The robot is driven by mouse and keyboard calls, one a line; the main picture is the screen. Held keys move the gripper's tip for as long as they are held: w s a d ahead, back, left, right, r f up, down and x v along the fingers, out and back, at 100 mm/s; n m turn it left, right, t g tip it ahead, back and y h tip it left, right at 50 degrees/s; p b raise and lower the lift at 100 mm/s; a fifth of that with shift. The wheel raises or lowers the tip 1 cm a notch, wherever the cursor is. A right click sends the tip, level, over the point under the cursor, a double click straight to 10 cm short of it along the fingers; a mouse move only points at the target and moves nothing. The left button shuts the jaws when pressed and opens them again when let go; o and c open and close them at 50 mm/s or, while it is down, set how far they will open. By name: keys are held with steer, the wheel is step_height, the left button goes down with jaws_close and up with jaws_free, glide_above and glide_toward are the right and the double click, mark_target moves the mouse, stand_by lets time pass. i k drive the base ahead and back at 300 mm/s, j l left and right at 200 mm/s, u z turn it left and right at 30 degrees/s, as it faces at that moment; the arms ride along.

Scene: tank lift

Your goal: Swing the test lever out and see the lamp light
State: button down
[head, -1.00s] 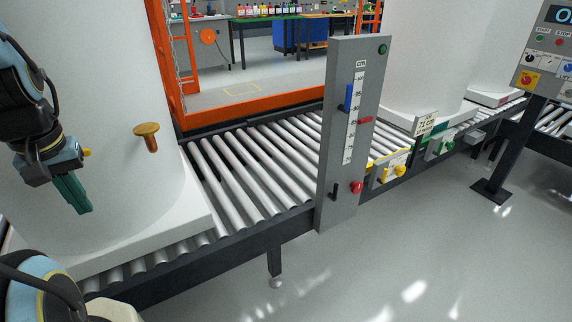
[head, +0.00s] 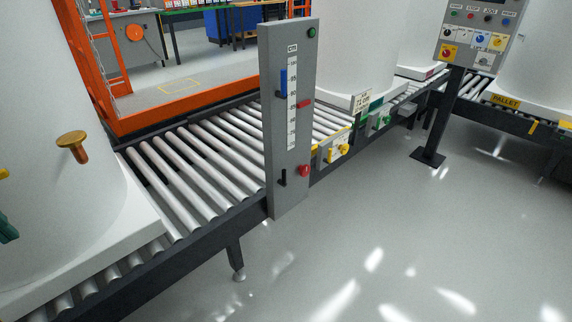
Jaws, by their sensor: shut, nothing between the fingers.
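A grey gauge post (head: 287,130) with a "cm" scale stands at the front side of the roller conveyor. A blue slider (head: 284,83) and a red pointer (head: 305,105) sit beside its scale. Low on the post are a short black lever (head: 283,178), hanging about straight down, and a red knob (head: 304,170). Which of these is the test lever I cannot tell for sure. A small dark green lamp (head: 311,33) at the post's top right looks unlit.
A white tank with a brass knob (head: 73,146) stands on the conveyor at left. Rollers (head: 195,170) run behind the post. A control panel (head: 477,38) on a stand is at upper right. Grey floor (head: 400,240) in front of the conveyor is clear.

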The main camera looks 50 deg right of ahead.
mark_target(281, 94)
steer(key=l+z, duration=0.25)
steer(key=z, duration=0.25)
steer(key=l+z, duration=0.2)
steer(key=z, duration=0.25)
steer(key=i, duration=0.05)
